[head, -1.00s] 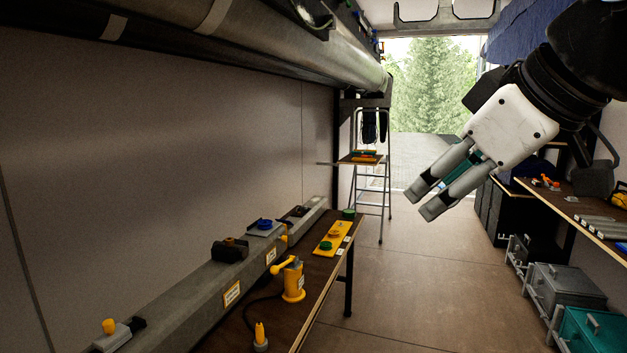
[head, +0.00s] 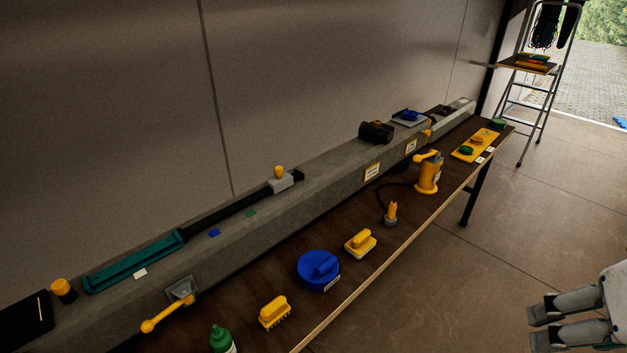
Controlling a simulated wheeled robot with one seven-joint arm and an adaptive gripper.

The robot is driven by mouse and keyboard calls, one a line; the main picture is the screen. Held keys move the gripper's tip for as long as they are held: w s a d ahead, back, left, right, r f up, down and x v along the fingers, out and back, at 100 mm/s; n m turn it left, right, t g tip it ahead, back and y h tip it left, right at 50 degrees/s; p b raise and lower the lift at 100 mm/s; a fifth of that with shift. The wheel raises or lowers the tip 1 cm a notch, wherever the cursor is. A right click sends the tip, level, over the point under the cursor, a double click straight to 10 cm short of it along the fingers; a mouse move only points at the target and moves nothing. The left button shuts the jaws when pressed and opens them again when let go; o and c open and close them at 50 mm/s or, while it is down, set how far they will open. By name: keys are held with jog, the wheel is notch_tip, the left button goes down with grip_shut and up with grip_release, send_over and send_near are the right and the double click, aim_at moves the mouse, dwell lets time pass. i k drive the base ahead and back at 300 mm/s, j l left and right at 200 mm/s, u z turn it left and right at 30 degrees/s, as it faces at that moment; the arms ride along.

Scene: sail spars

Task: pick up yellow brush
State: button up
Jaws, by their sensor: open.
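A yellow brush (head: 274,312) with a raised handle and a toothed lower edge lies on the brown bench near the bottom of the head view. A similar yellow block (head: 360,243) with a pale base lies farther along the bench, beyond a round blue object. My gripper (head: 536,326) is at the lower right edge of the view, over the floor side and well apart from the brush. Its two fingers are spread and nothing shows between them. Part of my gripper is cut off by the frame edge.
The bench (head: 385,262) also bears the blue round object (head: 318,271), a green bottle (head: 221,340) and a yellow pump-like device (head: 428,175). A long grey spar (head: 320,185) runs along its wall side. A stepladder (head: 540,95) stands at the back right. The floor between is clear.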

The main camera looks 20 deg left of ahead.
aim_at(276, 311)
jog(key=u, duration=1.05)
